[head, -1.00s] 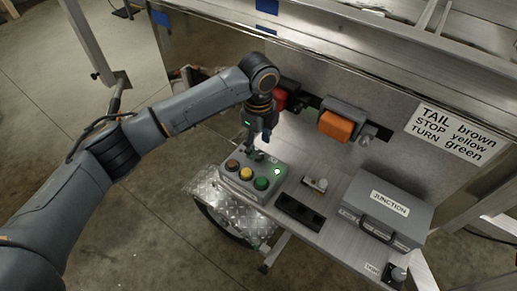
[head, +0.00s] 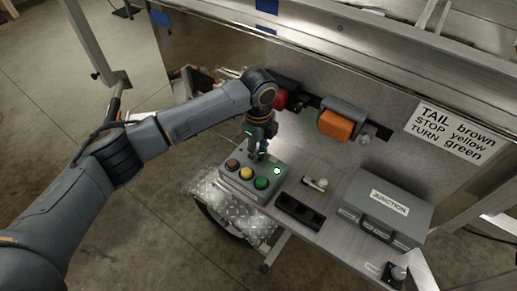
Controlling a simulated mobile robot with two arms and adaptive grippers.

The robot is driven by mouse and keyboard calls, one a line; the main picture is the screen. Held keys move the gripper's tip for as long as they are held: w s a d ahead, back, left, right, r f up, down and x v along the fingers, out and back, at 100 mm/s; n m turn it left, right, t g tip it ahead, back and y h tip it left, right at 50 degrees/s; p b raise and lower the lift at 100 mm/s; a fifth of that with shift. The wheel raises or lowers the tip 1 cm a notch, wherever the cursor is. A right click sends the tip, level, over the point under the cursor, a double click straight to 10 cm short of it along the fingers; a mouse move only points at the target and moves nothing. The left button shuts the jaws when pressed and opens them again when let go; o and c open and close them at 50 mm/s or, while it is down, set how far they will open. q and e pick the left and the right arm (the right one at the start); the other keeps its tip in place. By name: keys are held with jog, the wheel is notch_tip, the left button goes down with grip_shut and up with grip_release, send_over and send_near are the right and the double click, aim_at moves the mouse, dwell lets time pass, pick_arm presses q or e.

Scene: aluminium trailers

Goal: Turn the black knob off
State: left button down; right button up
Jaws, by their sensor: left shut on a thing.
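A grey control box (head: 236,187) sits on the metal shelf in the head view. Its top carries a brown button (head: 232,165), a yellow button (head: 245,173), a green button (head: 261,183) and a lit green lamp (head: 277,171). My left gripper (head: 259,155) points down at the far edge of the box top, behind the yellow button. Its fingers are shut on the black knob there, which they mostly hide. Which way the knob points cannot be made out. My right gripper is not in view.
A black socket block (head: 299,211) and a small switch with a pale knob (head: 318,184) stand right of the box. Farther right is a grey junction box (head: 388,207). Red and orange lamps (head: 336,125) hang on the panel behind, close to my left wrist.

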pick_arm(q)
jog(key=shift+r+n+p, duration=0.15)
jog(key=shift+n+p, duration=0.15)
jog(key=shift+p, duration=0.35)
jog(key=n+p, duration=0.7)
jog(key=p, duration=0.2)
jog(key=shift+r, duration=0.1)
jog(key=n+p, duration=0.4)
jog(key=n, duration=0.1)
jog(key=shift+n, duration=0.4)
jog(key=shift+f+n+p, duration=0.15)
jog(key=shift+n+p, duration=0.55)
jog(key=shift+n, duration=0.4)
jog(key=shift+f+n+p, duration=0.1)
jog(key=shift+n+p, duration=0.55)
jog(key=shift+n, duration=0.45)
jog(key=c, duration=1)
grip_release()
